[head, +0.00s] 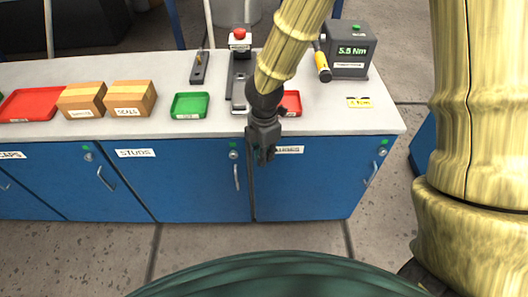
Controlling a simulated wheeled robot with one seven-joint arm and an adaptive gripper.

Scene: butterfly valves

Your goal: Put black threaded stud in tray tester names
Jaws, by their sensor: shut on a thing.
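My gripper (263,157) hangs fingers down in front of the counter's front edge, before the blue cabinet doors. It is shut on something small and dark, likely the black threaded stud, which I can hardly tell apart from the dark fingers. The tester (350,50) is a dark grey box at the back right with a yellow-handled tool at its side. Its green display seems to read 5.5 Nm; the label below is too small to read. A green tray (190,105) lies left of my gripper. A red tray (291,103) lies behind my wrist, partly hidden.
Counter room is free at the front right.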

